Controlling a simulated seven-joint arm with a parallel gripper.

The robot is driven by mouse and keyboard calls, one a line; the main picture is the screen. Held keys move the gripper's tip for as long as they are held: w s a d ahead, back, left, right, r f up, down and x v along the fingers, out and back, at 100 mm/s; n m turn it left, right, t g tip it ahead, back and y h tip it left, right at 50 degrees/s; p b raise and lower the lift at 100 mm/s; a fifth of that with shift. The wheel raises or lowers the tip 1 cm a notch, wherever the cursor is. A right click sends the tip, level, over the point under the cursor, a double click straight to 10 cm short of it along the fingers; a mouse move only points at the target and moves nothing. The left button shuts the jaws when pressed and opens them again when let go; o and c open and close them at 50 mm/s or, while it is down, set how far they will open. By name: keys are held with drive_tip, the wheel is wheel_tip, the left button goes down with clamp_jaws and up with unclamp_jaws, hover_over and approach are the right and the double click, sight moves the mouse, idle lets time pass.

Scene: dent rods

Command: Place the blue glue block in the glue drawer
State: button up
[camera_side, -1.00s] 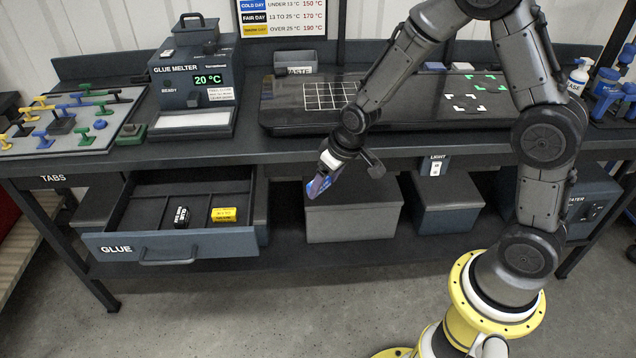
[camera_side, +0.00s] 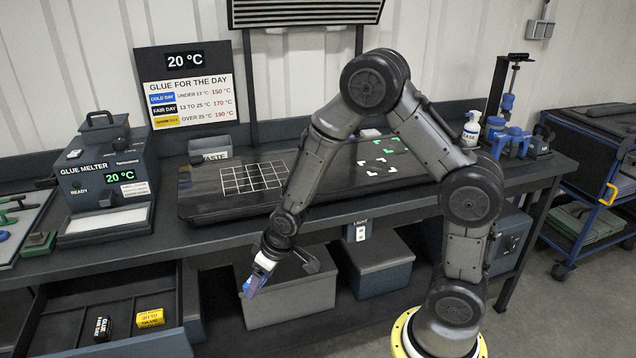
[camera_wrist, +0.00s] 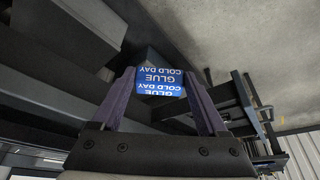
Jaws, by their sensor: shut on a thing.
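The blue glue block (camera_wrist: 160,82), labelled "GLUE COLD DAY", sits between the fingertips of my gripper (camera_wrist: 158,88) in the wrist view. My gripper is shut on it. In the side view my gripper (camera_side: 252,284) hangs in front of the bench, to the right of the open glue drawer (camera_side: 150,345); only a bit of blue shows at its tip. The drawer is pulled out under the glue melter and has compartments. A black glue block (camera_side: 103,328) and a yellow glue block (camera_side: 150,318) lie in it. The drawer's left end and front are cut off.
A closed grey bin (camera_side: 290,303) stands behind my gripper, with another bin (camera_side: 375,265) to its right. The bench edge (camera_side: 230,240) runs above the drawer. The glue melter (camera_side: 105,175) reads 20 °C. A sign (camera_side: 185,95) lists cold day as blue.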

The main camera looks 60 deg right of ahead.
drive_tip(key=shift+s, duration=0.45)
drive_tip(key=shift+d+r, duration=0.1)
drive_tip(key=shift+w+d+r, duration=0.15)
drive_tip(key=shift+d+r, duration=0.2)
drive_tip(key=shift+r, duration=0.1)
drive_tip(key=s+d+r+m+g+h, duration=0.1)
drive_tip(key=s+d+r+m+h, duration=0.2)
drive_tip(key=d+r, duration=0.95)
drive_tip(key=s+d+r+m, duration=0.3)
drive_tip(key=d+r+m, duration=0.3)
drive_tip(key=d+r, duration=0.7)
approach(335, 166)
drive_tip(key=w+a, duration=0.1)
drive_tip(key=w+a+f, duration=0.1)
drive_tip(key=w+a, duration=0.1)
drive_tip(key=shift+w+a+f, duration=0.2)
drive_tip(key=shift+a+f, duration=0.1)
drive_tip(key=shift+f, duration=0.1)
drive_tip(key=shift+w+d+f, duration=0.1)
drive_tip(key=shift+f, duration=0.85)
drive_tip(key=shift+w+d+f, duration=0.1)
drive_tip(key=shift+f, duration=0.8)
drive_tip(key=shift+f, duration=0.15)
